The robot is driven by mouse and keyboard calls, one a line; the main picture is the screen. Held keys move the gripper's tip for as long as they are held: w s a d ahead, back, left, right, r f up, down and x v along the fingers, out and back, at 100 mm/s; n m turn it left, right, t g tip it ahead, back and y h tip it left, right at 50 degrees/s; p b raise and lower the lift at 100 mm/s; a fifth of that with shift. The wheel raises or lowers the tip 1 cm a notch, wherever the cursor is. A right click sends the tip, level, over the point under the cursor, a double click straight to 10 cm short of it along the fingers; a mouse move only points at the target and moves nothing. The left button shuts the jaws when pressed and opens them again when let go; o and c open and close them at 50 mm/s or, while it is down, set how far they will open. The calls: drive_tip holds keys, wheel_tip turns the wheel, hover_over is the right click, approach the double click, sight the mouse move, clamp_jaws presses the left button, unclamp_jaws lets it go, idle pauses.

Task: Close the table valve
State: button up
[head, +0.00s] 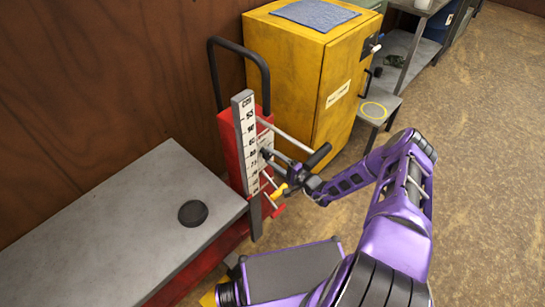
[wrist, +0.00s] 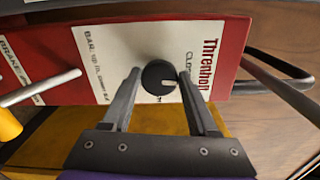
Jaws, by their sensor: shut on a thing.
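The valve knob (wrist: 159,78) is black and round with a pale pointer line at its lower right. It sits on a white label plate on the red lift post (wrist: 240,40). My gripper (wrist: 158,75) has one finger on each side of the knob and is shut on it. In the head view my gripper (head: 270,159) reaches the right face of the red post, and the knob is too small to make out there. The grey lift table (head: 110,208) lies left of the post, with a dark round disc (head: 193,213) on it.
A measuring scale (head: 248,140) stands on the post's front. Metal rods stick out beside my gripper, one with a yellow grip (head: 279,191). A yellow cabinet (head: 290,75) stands close behind. A black handle loop (head: 238,45) rises above the post. Open floor lies right.

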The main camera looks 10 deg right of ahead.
drive_tip(key=shift+n, duration=0.6)
drive_tip(key=shift+f, duration=0.1)
drive_tip(key=o, duration=1.4)
drive_tip(key=shift+c, duration=0.2)
drive_tip(key=v, duration=1.7)
drive_tip(key=shift+s+d, duration=0.15)
drive_tip(key=shift+s, duration=0.05)
